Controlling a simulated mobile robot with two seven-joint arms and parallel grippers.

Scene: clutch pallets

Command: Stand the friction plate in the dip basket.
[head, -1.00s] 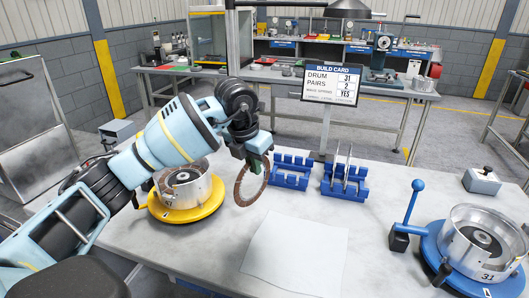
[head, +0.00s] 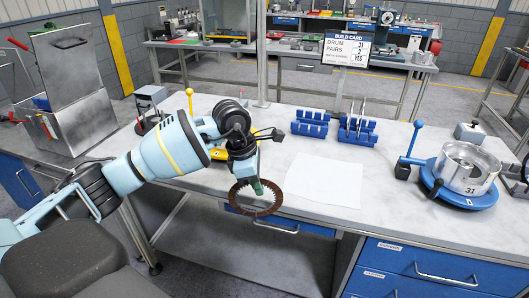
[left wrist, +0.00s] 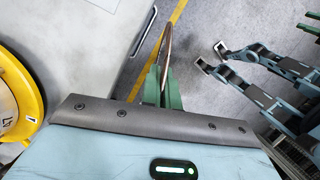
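The friction plate (head: 274,207), a thin brown toothed ring, is held in my left gripper (head: 257,187). In the head view it hangs just below the gripper, over the front edge of the bench. In the left wrist view the plate (left wrist: 167,48) shows edge-on, with the green fingers (left wrist: 162,88) shut on it. I cannot say for certain which thing is the dip basket. An open metal box (head: 75,127) with a raised lid stands at the left, with something blue (head: 41,103) partly showing in it.
On the bench stand an empty blue rack (head: 310,124) and a blue rack holding upright plates (head: 357,130). A white sheet (head: 323,183) lies in front. A blue fixture with a drum (head: 466,170) is at right. My arm partly hides a yellow fixture (head: 219,154).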

